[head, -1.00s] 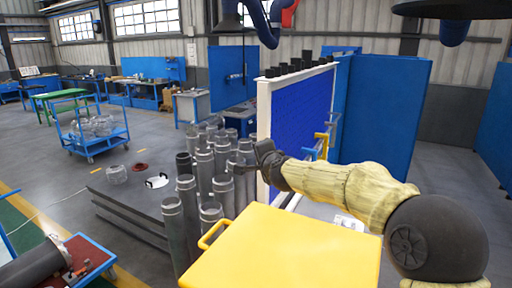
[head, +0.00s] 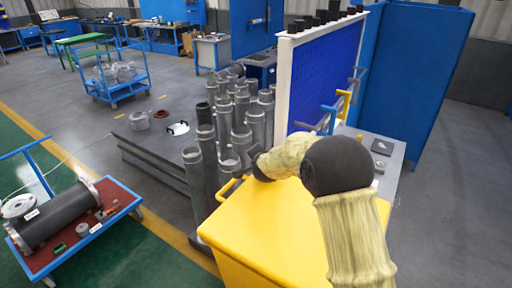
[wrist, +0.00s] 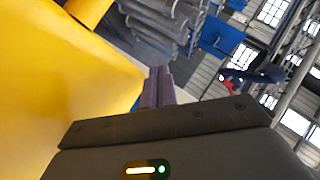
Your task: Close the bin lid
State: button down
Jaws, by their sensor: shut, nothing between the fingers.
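The yellow bin (head: 236,262) stands in the lower middle of the head view. Its yellow lid (head: 270,222) lies flat or nearly flat over the top, with a yellow handle (head: 226,188) at the far left edge. I cannot tell whether the lid is fully seated. My gripper (head: 254,154) is over the lid's far edge, right of the handle, its fingers mostly hidden by my wrist. In the wrist view my gripper (wrist: 158,88) shows its fingers together and empty, beside a broad yellow bin surface (wrist: 60,80). Contact is unclear.
Several grey metal tubes (head: 205,150) stand close behind and left of the bin. A blue pegboard panel (head: 325,80) and a grey bench (head: 385,155) are behind to the right. A red-topped cart (head: 75,235) stands at left. Floor between is clear.

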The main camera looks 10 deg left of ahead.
jog(key=shift+s+f, duration=0.3)
jog(key=shift+f, duration=0.4)
jog(key=shift+a, duration=0.1)
jog(key=s+a+r+p, duration=0.2)
jog(key=s+r, duration=0.4)
jog(key=r, duration=0.6)
jog(key=shift+r+p, duration=0.2)
jog(key=shift+p, duration=0.2)
